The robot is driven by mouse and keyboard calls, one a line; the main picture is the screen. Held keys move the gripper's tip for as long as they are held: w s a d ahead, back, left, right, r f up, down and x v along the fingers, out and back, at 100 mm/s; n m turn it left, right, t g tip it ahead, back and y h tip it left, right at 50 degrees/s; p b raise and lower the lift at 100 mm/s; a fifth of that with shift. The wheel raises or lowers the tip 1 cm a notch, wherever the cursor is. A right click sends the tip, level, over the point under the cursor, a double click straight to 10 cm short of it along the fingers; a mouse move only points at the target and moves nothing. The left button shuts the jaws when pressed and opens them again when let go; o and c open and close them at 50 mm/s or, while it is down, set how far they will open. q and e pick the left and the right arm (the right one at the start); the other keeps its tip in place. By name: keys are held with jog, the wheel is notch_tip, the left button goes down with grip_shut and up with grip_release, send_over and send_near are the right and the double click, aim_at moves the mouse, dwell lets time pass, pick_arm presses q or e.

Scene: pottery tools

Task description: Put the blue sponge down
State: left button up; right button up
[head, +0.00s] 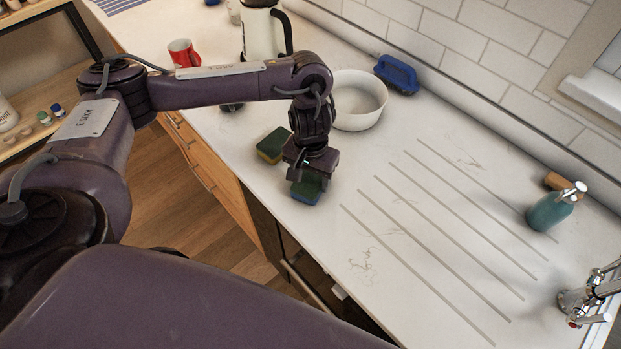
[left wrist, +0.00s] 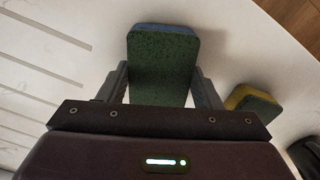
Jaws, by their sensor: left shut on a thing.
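The blue sponge (head: 307,189) has a dark green scouring face on top and a blue underside. My left gripper (head: 306,178) is shut on it, pointing down over the white counter near its front edge. In the left wrist view the sponge (left wrist: 162,68) sits between the two fingers of the left gripper (left wrist: 162,88), green face toward the camera. I cannot tell whether its underside touches the counter. A second sponge, yellow with a green face (head: 272,146), lies just behind and left of it. It also shows at the right in the left wrist view (left wrist: 252,104). My right gripper is not in view.
A teal soap bottle (head: 550,212) and a tap (head: 590,297) are at the right. The grooved draining area (head: 430,230) is clear. A red mug (head: 184,53) stands at the back left.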

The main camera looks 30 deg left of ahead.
aim_at(311, 179)
pick_arm(q)
jog(key=shift+f, duration=0.15)
jog(key=o, duration=0.4)
jog(key=shift+o, duration=1.2)
notch_tip(311, 179, up, 12)
jog(key=p, duration=0.3)
